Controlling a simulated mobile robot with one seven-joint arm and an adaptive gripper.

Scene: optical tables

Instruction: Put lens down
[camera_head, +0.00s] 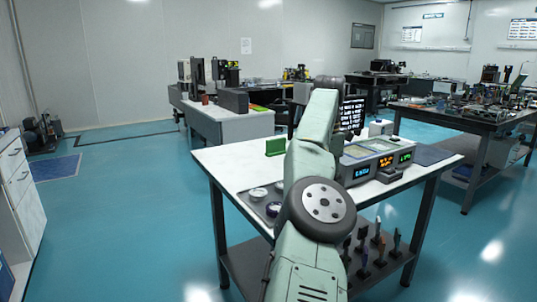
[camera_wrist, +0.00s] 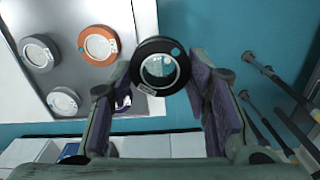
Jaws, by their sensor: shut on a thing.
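My gripper (camera_wrist: 158,80) is shut on a black-ringed round lens (camera_wrist: 158,66) in the wrist view. The lens sits between the two purple-padded fingertips, seen against the teal floor just right of the table's edge. A grey tray (camera_wrist: 85,14) lies to its left and holds an orange-ringed lens (camera_wrist: 98,45) and two grey-ringed ones (camera_wrist: 40,53). A dark round thing (camera_wrist: 123,102) is partly hidden behind the left finger. In the head view, my arm hides the gripper and held lens; part of the tray shows left of it.
The white table (camera_head: 225,160) carries a green block (camera_head: 275,146) and instruments with lit displays (camera_head: 378,163). Several upright posts (camera_head: 378,243) stand on its lower shelf; posts also show at right in the wrist view (camera_wrist: 262,70). The table's left top has bare room.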

